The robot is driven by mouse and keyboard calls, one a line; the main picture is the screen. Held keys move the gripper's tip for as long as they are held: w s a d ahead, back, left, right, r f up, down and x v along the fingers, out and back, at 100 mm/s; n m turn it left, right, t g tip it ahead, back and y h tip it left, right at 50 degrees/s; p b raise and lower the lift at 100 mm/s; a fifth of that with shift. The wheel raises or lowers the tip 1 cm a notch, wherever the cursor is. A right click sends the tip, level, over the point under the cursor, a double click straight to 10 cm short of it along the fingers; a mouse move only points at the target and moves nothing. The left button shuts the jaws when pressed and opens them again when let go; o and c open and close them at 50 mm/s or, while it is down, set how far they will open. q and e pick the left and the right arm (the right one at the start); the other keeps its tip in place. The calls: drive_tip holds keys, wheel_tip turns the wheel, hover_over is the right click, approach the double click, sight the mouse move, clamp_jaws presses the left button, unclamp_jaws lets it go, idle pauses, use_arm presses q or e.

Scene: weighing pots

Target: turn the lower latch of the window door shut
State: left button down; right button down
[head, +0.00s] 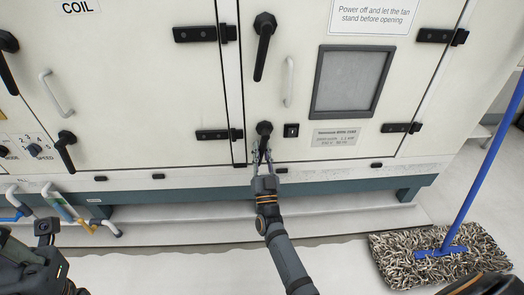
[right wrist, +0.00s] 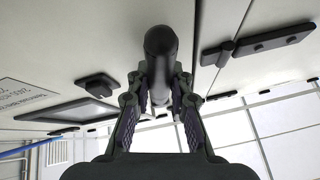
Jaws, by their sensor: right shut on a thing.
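The window door (head: 300,100) is a cream panel with a grey-framed window (head: 352,80), and it looks flush with the cabinet. Its lower latch (head: 264,128) is a black lever at the door's lower left edge, pointing roughly down. My right gripper (head: 264,158) comes from below and is shut on the lever. In the right wrist view, the lever (right wrist: 160,55) stands between the two fingers of the gripper (right wrist: 160,105). The upper latch (head: 262,48) hangs nearly straight down. Part of my left arm shows at the bottom left; its fingers cannot be made out.
Black hinges (head: 402,128) sit along the door's right side, and a small black catch (head: 291,130) is beside the lower latch. A pale handle (head: 289,82) is above. A mop (head: 440,255) with a blue pole stands at the right. Pipes (head: 65,208) with valves are at the lower left.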

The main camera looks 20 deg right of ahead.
drive_tip(key=c, duration=1.2)
unclamp_jaws()
